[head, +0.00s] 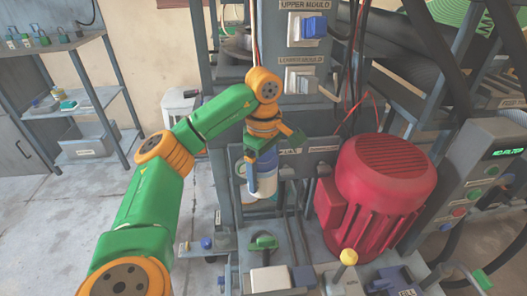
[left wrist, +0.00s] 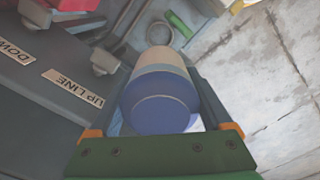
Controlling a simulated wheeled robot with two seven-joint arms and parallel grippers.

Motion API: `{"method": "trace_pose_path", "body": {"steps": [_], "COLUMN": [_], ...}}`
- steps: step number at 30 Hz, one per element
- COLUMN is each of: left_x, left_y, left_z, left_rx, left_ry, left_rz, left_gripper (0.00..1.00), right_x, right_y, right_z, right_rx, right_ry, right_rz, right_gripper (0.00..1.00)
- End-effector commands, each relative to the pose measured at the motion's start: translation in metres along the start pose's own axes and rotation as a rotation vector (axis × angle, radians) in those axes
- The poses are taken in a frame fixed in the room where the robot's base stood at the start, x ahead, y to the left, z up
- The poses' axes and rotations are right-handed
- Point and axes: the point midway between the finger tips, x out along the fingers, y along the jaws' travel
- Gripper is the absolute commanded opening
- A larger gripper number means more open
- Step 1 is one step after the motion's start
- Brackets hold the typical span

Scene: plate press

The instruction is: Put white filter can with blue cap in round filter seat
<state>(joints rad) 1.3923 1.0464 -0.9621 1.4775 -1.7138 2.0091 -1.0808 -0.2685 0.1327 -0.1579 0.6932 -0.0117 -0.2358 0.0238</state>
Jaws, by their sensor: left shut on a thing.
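The white filter can (head: 266,186) hangs below my left gripper (head: 262,165) in front of the machine, roughly upright in the head view. In the left wrist view its blue cap (left wrist: 160,108) faces the camera, and its pale body (left wrist: 158,62) points away. The fingers of my left gripper (left wrist: 157,80) are shut on the can from both sides. I cannot make out the seat in the head view. My right gripper is out of view.
A red motor (head: 385,185) stands right of the can. Levers and a green handle (head: 263,242) rise below it.

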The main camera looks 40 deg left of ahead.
Motion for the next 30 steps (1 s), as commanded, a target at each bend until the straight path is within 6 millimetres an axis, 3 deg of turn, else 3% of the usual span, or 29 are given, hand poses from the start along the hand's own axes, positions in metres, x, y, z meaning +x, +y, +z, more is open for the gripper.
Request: {"method": "trace_pose_path", "body": {"steps": [1,3,17,24,30], "left_x": [0.018,0.035,0.141,0.205,0.231], "left_y": [0.0,-0.001,-0.001,-0.001,-0.001], "left_z": [0.0,0.0,0.0,0.0,0.0], "left_rx": [-0.001,0.0,0.003,0.003,0.004], "left_ry": [0.001,0.001,0.003,0.002,0.002], "left_rz": [-0.002,-0.004,-0.004,-0.004,-0.001], "left_gripper": [0.1,0.1,0.1,0.1,0.1], "right_x": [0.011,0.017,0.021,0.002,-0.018], "right_y": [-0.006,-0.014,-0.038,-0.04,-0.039], "right_z": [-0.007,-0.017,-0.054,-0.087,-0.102], "right_rx": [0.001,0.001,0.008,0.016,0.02], "right_ry": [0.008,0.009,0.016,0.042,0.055], "right_rz": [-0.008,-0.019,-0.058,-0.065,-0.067], "right_gripper": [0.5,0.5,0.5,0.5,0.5]}}
